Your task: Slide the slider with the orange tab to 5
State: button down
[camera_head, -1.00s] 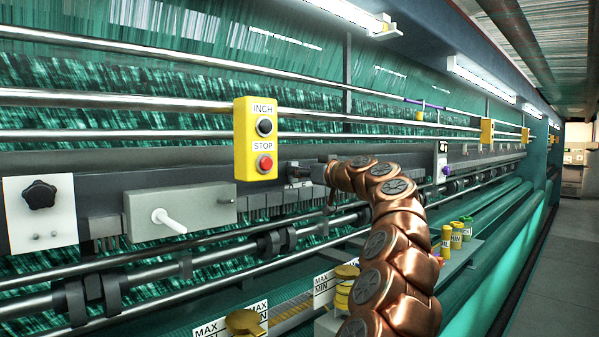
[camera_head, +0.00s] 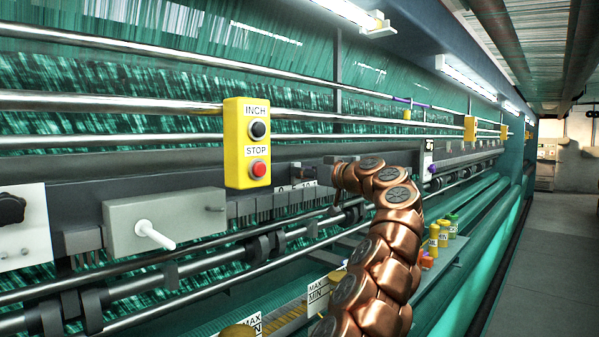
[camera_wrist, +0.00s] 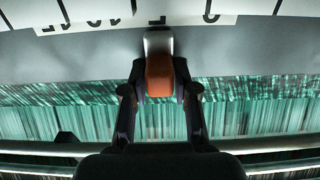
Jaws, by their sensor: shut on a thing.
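The orange tab (camera_wrist: 160,75) sits between the two fingers of my gripper (camera_wrist: 160,92) in the wrist view, which are shut on it. A pale grey block adjoins the tab at its upper end, against the grey face of the rail. A white scale strip (camera_wrist: 95,28) with black ticks and digits runs along the top of the wrist view; its digits are upside down and partly cut off. In the head view a small part of the scale (camera_head: 297,187) shows left of my copper arm. There the arm hides the tab and fingertips, and the exact reading cannot be told.
A yellow box (camera_head: 247,143) with INCH and STOP buttons hangs just left of the scale. A grey box with a white lever (camera_head: 155,236) is farther left. Metal rods run along the machine. Yellow-capped containers (camera_head: 434,238) stand right of my arm. The aisle at right is clear.

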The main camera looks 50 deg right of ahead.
jog(key=shift+a+r, duration=0.1)
jog(key=shift+r, duration=0.05)
jog(key=c, duration=1.1)
grip_release()
jog(key=shift+o, duration=0.7)
jog(key=shift+s, duration=0.1)
jog(key=s, duration=1.2)
jog(key=shift+w+a, duration=0.15)
